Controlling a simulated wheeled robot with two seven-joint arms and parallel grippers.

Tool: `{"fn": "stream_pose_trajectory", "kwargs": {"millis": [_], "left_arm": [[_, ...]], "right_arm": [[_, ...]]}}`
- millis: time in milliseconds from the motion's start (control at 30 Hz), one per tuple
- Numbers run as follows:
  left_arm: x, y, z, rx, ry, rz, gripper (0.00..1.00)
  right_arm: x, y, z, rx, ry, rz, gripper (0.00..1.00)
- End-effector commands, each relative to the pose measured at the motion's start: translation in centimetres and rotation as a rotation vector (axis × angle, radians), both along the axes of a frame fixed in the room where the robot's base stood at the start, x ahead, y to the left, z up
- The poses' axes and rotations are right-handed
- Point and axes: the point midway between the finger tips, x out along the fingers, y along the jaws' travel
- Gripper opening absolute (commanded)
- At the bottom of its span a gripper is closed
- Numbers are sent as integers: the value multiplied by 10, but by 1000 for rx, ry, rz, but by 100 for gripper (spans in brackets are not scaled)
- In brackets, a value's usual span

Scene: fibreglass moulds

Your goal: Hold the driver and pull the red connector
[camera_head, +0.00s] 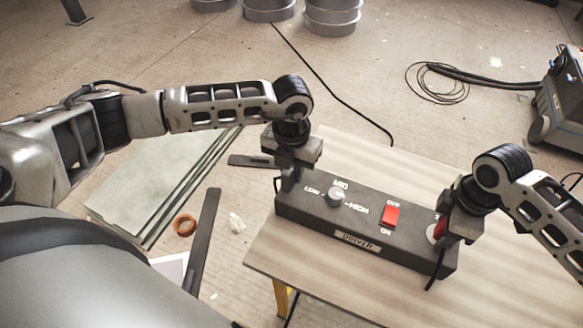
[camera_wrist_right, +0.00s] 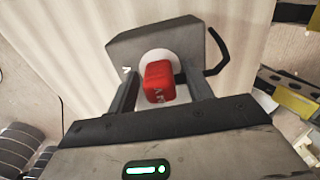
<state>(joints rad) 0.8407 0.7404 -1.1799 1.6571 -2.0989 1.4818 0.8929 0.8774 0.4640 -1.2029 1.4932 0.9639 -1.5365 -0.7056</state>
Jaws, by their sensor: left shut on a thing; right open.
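The driver (camera_head: 362,227) is a long dark grey box lying on the wooden table, with a knob (camera_head: 334,196), a red switch (camera_head: 390,215) and a "DRIVER" label. My left gripper (camera_head: 287,184) is shut on the driver's left end. The red connector (camera_wrist_right: 159,82) sits in a round white socket on the driver's end face in the right wrist view. In the head view it is mostly hidden behind my right gripper, with a little red showing (camera_head: 439,228). My right gripper (camera_wrist_right: 160,95) is open, its two fingers on either side of the connector.
The wooden table (camera_head: 300,250) has bare room in front of and behind the driver. Glass-like sheets (camera_head: 150,180), an orange tape ring (camera_head: 185,225) and a dark bar lie on the floor at left. A grey machine (camera_head: 560,100) with a coiled hose stands at right.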

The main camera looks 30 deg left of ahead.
Motion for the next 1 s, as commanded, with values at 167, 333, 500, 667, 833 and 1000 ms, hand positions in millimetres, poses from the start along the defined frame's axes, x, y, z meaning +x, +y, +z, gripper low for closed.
{"fn": "stream_pose_trajectory", "kwargs": {"millis": [167, 333, 500, 667, 833, 1000], "left_arm": [[1, 0, 1, -2, -3, 1, 0], [1, 0, 1, -2, -3, 1, 0], [1, 0, 1, -2, -3, 1, 0], [1, -1, 1, -2, -3, 1, 0], [1, -1, 1, -2, -3, 0, 0], [1, -1, 1, -2, -3, 0, 0]], "right_arm": [[0, 0, 0, 0, 1, 0, 51], [0, 0, 0, 0, 0, 0, 51], [0, 0, 0, 0, 0, 0, 51], [0, 0, 0, 0, 0, 0, 40], [0, 0, 0, 0, 0, 0, 0], [0, 0, 2, 0, -1, 0, 0]]}}
